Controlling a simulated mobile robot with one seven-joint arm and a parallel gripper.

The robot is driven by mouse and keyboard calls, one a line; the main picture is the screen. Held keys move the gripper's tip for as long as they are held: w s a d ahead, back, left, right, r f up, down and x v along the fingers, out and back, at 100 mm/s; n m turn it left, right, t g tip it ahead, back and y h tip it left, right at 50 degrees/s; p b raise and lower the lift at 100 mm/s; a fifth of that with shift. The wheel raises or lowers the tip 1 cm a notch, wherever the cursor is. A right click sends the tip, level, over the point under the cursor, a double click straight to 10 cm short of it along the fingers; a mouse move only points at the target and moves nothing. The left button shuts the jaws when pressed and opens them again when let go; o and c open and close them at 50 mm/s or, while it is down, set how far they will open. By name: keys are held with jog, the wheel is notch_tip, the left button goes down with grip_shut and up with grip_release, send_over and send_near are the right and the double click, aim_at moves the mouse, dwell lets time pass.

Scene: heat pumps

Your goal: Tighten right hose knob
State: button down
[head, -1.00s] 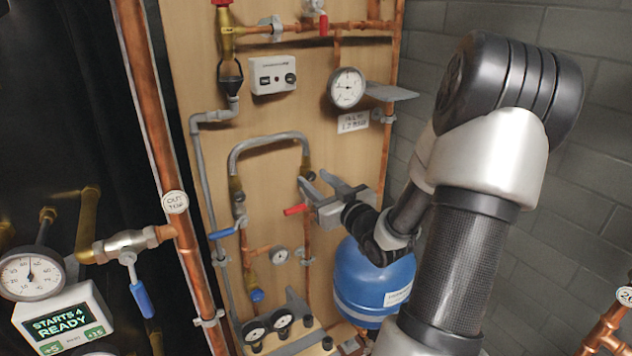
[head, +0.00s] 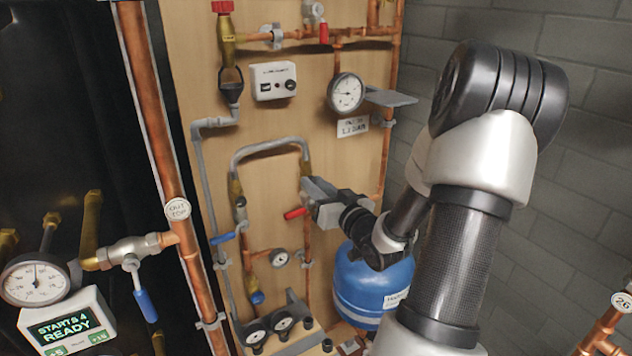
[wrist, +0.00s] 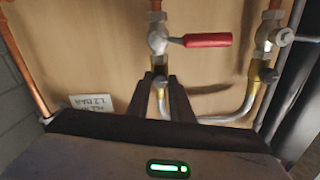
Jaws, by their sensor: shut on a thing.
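The grey hose (head: 268,142) arches between two brass end fittings on the wooden panel. My gripper (head: 309,184) is at its right end, just below the right brass fitting (head: 305,167). In the wrist view, which looks upside down, the dark fingers of my gripper (wrist: 160,82) stand on both sides of the right hose knob (wrist: 159,88) and are shut on it. The knob is partly hidden by the fingers. The hose (wrist: 225,119) curves away from it to the left hose fitting (wrist: 262,75).
A red valve handle (head: 295,213) sits close below my gripper; it also shows in the wrist view (wrist: 207,40). A blue handle (head: 222,238) is on the left pipe. A blue tank (head: 365,285) stands below my forearm. A grey shelf plate (head: 390,97) juts out above.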

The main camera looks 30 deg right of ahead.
jog(key=c, duration=1.6)
grip_release()
jog(key=shift+o, duration=0.2)
jog(key=s+a+p, duration=0.1)
jog(key=s+p, duration=0.7)
jog(key=s, duration=0.9)
jog(key=shift+s, duration=0.25)
